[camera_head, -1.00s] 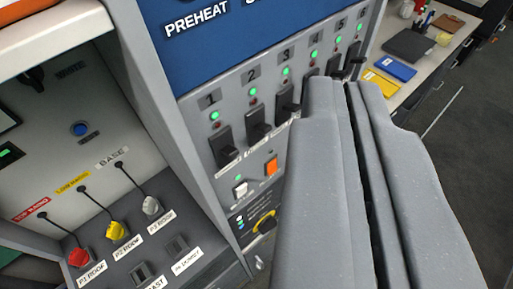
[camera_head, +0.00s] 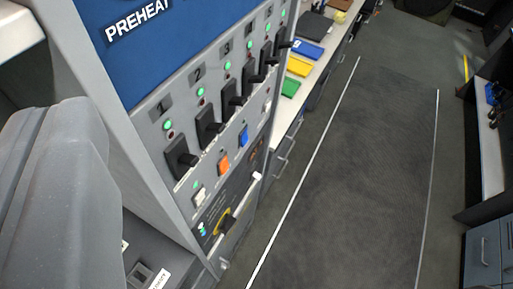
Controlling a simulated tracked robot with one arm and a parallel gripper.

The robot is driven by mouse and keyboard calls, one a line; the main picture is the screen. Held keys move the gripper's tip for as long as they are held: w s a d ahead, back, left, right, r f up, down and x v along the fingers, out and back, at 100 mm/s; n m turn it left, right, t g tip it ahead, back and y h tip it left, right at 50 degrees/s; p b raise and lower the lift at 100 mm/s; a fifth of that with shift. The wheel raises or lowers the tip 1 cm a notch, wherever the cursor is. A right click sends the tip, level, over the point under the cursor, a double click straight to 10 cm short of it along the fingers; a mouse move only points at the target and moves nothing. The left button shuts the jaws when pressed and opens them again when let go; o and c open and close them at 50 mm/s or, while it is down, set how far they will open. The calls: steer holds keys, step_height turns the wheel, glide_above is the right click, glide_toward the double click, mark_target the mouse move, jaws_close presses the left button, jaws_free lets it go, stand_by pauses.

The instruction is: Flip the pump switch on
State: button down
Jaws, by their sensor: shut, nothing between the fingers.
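My gripper (camera_head: 72,108) fills the left side of the picture, with its grey fingers shut and nothing seen between them. It hides most of the lower console at left. A dark switch (camera_head: 140,276) with a white label shows at the bottom edge beside the gripper; I cannot read the label. The upright grey panel (camera_head: 150,128) to the right of the gripper carries a row of numbered black levers (camera_head: 181,158) with green lights. Below them are a white switch (camera_head: 199,196), an orange switch (camera_head: 223,163) and a blue switch (camera_head: 243,135). No readable label marks the pump switch.
A black and yellow knob (camera_head: 226,223) sits low on the panel. A desk (camera_head: 285,122) with coloured folders stands beyond it. The dark aisle floor (camera_head: 350,190) is open at right. Cabinets (camera_head: 485,258) stand at the far right edge.

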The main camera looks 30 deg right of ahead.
mark_target(245, 137)
steer(key=w+d+f+m+g+p, duration=0.4)
steer(key=w+d+f, duration=0.45)
steer(key=f, duration=0.25)
steer(key=w+d+f+m+g+p, duration=0.1)
steer(key=d+f+m+g+p, duration=0.1)
steer(key=d+f, duration=0.3)
steer(key=w+d+f+m+g+p, duration=0.2)
steer(key=d+f, duration=0.4)
steer(key=f, duration=0.4)
steer(key=shift+w+f+m, duration=0.15)
steer(key=shift+f+m, duration=0.2)
steer(key=shift+m, duration=0.15)
steer(key=shift+w+f, duration=0.1)
steer(key=w+a+f+p, duration=0.2)
steer(key=w+f, duration=0.6)
steer(key=shift+w+f, duration=0.25)
steer(key=shift+w, duration=0.15)
